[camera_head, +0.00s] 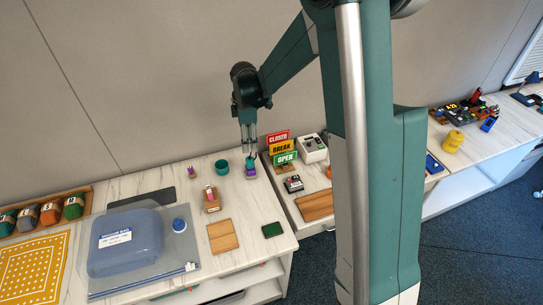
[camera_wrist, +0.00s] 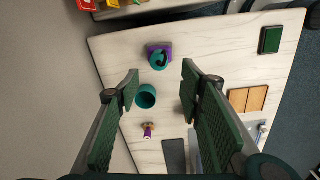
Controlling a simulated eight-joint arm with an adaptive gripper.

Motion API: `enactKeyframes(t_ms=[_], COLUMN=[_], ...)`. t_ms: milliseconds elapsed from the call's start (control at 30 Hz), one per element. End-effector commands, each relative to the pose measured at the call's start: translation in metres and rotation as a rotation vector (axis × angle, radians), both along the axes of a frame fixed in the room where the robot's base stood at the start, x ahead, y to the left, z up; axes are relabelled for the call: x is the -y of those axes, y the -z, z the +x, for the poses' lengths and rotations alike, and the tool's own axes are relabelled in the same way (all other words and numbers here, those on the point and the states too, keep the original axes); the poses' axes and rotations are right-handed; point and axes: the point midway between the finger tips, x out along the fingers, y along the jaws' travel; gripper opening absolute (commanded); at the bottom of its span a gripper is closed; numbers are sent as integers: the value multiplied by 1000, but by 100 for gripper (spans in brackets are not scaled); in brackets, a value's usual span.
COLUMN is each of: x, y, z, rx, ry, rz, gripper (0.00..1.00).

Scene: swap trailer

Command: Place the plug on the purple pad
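A small teal round piece (camera_head: 251,161), which looks like the plug, stands on or against a purple pad (camera_head: 251,173) near the back right corner of the white counter. In the wrist view the teal piece (camera_wrist: 158,62) overlaps the purple pad (camera_wrist: 152,47), with some purple showing around its far side; I cannot tell how fully it is seated. My gripper (camera_head: 249,150) hangs pointing down just above it in the head view. In the wrist view my gripper (camera_wrist: 160,88) has its two green fingers wide apart, with nothing held between them.
A teal cup (camera_head: 222,167) stands close to the left of the pad. A small purple-topped item (camera_head: 192,172) and a wooden stand (camera_head: 211,205) are nearby. A dark green pad (camera_head: 272,230) and wooden board (camera_head: 222,236) lie in front. Stacked signs (camera_head: 282,148) stand to the right.

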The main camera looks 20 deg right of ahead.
Motion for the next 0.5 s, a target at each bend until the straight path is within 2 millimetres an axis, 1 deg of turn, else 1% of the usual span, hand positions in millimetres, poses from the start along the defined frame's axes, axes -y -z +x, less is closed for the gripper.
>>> enactKeyframes(t_ms=[167,367,500], x=[1,3,4], y=[-19,-50,-74], z=[-11,-31,-48], rx=[22,61,93], ry=[47,142,215], rz=[2,9,17], gripper=[38,38,38])
